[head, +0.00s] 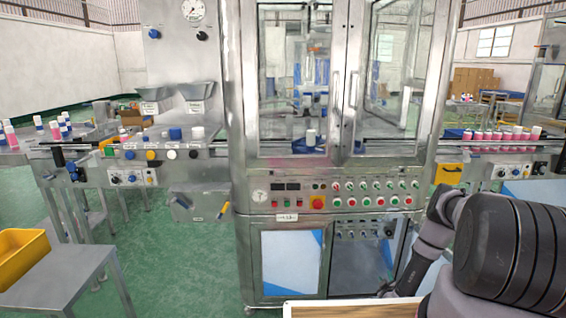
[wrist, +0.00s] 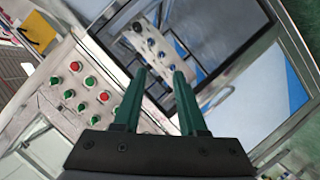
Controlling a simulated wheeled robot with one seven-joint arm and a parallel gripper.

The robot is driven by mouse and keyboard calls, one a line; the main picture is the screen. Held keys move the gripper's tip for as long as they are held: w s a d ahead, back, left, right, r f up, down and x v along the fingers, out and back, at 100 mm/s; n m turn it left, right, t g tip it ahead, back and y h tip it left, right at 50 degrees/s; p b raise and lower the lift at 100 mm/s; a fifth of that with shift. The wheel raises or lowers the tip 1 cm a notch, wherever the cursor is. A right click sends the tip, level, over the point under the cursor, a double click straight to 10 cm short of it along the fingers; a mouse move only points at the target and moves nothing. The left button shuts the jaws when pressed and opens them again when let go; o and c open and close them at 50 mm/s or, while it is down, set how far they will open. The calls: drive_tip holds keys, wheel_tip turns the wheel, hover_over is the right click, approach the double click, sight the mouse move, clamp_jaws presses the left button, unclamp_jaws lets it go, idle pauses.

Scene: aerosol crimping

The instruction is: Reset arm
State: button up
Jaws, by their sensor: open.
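My gripper (wrist: 160,92) shows in the wrist view with two green fingers spread apart and nothing between them. It points toward the front of the crimping machine, near its button panel (wrist: 85,92) and the lower cabinet opening. In the head view my dark arm comes in at the lower right and bends toward the machine; the gripper itself is not visible there. The crimping machine (head: 240,170) stands in the middle with its glass doors closed. Its panel of red and green buttons (head: 375,193) is below the doors.
Pink bottles with white caps (head: 500,134) line the conveyor at the right. More cans stand at the far left. A yellow bin (head: 22,252) sits on a metal table (head: 60,275) at lower left. Green floor (head: 170,270) is clear between that table and the machine.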

drive_tip(key=w+d+r+m+g+y, duration=0.1)
drive_tip(key=w+r, duration=0.6)
drive_tip(key=r, duration=0.4)
drive_tip(key=w+d+r+m, duration=0.1)
drive_tip(key=w+d+r, duration=0.1)
drive_tip(key=w+r, duration=0.7)
drive_tip(key=s+a+r+m+g+y, duration=0.1)
drive_tip(key=a+r, duration=0.2)
drive_tip(key=r, duration=1.1)
drive_tip(key=s+a+r+m+g, duration=0.1)
drive_tip(key=s+a+r+m, duration=0.1)
drive_tip(key=r, duration=1.3)
drive_tip(key=s+a+r+m+g+y, duration=0.1)
drive_tip(key=s+a+r, duration=0.3)
drive_tip(key=s+r, duration=0.45)
drive_tip(key=s+a+r+m+g, duration=0.1)
drive_tip(key=s+a+r, duration=0.2)
drive_tip(key=s+r, duration=0.55)
drive_tip(key=s+a+r+m+y, duration=0.1)
drive_tip(key=s+a+r, duration=0.1)
drive_tip(key=s, duration=0.6)
drive_tip(key=s+a+r+m+g+y, duration=0.1)
drive_tip(key=s+a+r, duration=0.1)
drive_tip(key=s, duration=0.7)
drive_tip(key=s+a+r+m+g, duration=0.1)
drive_tip(key=s+a+r, duration=0.2)
drive_tip(key=s, duration=0.6)
drive_tip(key=shift+a+y, duration=0.2)
drive_tip(key=shift+y, duration=0.2)
